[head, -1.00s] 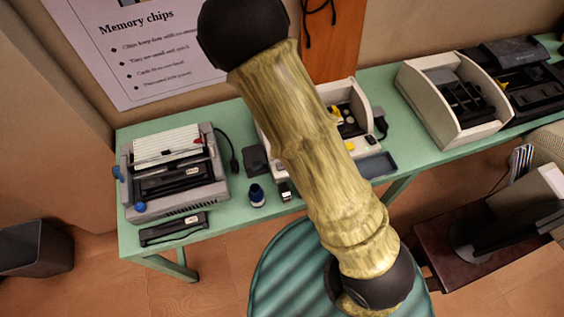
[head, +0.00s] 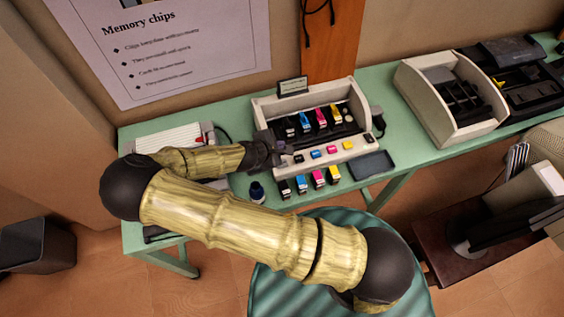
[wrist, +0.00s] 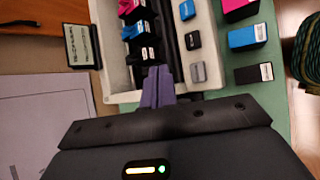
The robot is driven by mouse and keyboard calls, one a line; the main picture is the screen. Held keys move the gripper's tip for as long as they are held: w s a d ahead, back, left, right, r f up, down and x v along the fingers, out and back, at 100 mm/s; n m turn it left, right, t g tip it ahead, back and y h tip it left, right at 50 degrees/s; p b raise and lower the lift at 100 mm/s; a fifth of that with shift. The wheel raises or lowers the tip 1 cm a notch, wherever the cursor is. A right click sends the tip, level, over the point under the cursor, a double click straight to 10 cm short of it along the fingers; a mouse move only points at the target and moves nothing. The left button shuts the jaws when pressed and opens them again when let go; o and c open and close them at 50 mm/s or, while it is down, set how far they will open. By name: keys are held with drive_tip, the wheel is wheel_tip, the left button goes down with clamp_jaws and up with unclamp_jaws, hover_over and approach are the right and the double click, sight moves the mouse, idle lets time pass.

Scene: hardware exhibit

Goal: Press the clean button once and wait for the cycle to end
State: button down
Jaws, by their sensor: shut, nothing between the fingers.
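A cream ink-cartridge machine (head: 262,107) stands on the green table. Black, cyan, magenta and yellow cartridges (head: 321,118) sit in its trough. I cannot tell which is the clean button; no label is readable. A small display (head: 292,86) stands at its back, also in the wrist view (wrist: 82,46). My gripper (head: 284,148) is at the machine's left end. Its purple fingers (wrist: 158,86) are shut and empty, beside the grey button; contact is unclear.
A grey device (head: 165,137) is partly behind my arm. A cream holder (head: 450,98) stands further right.

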drive_tip(key=b, duration=0.7)
approach(284, 160)
drive_tip(key=shift+w+d+r+x, duration=0.1)
drive_tip(key=shift+r+x, duration=0.05)
drive_tip(key=shift+x, duration=0.7)
drive_tip(key=shift+w+d+r+x, duration=0.1)
drive_tip(key=shift+x, duration=0.8)
drive_tip(key=shift+w+d+r+x, duration=0.1)
drive_tip(key=shift+r+x, duration=0.05)
drive_tip(key=shift+x, duration=0.7)
drive_tip(key=shift+f, duration=0.4)
drive_tip(key=shift+f+b, duration=0.45)
drive_tip(key=shift+f, duration=0.05)
idle(0.4)
drive_tip(key=shift+r+p, duration=0.8)
drive_tip(key=shift+r, duration=0.15)
drive_tip(key=shift+r+p, duration=2.05)
drive_tip(key=shift+r, duration=0.5)
